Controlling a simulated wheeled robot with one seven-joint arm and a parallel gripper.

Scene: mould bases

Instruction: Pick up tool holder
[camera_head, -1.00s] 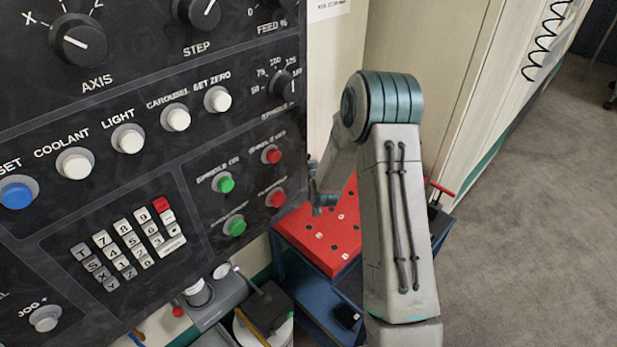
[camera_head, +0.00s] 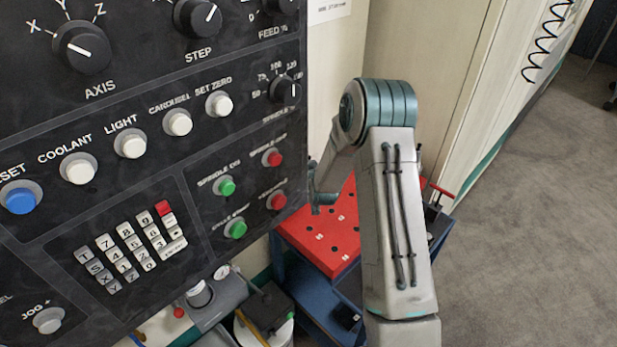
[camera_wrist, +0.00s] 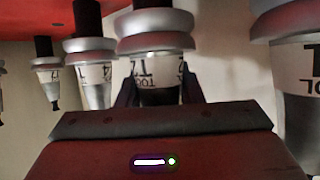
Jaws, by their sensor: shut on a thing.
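Several tool holders show in the wrist view, each with a metallic collar, a white label and a dark end; their label text appears upside down. The middle tool holder (camera_wrist: 156,42) stands between the two dark fingers of my gripper (camera_wrist: 158,90), which is shut on it around the labelled part. Its lower part in the picture is hidden behind the gripper body. In the head view my gripper's fingers are hidden behind the control panel and my arm, so the held tool holder cannot be seen there.
Other tool holders stand close on the left (camera_wrist: 91,55) and right (camera_wrist: 297,80). In the head view a red tray top (camera_head: 325,235) with holes sits on a blue cart (camera_head: 318,290). The black control panel (camera_head: 150,110) fills the left. Grey floor (camera_head: 530,220) is open at right.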

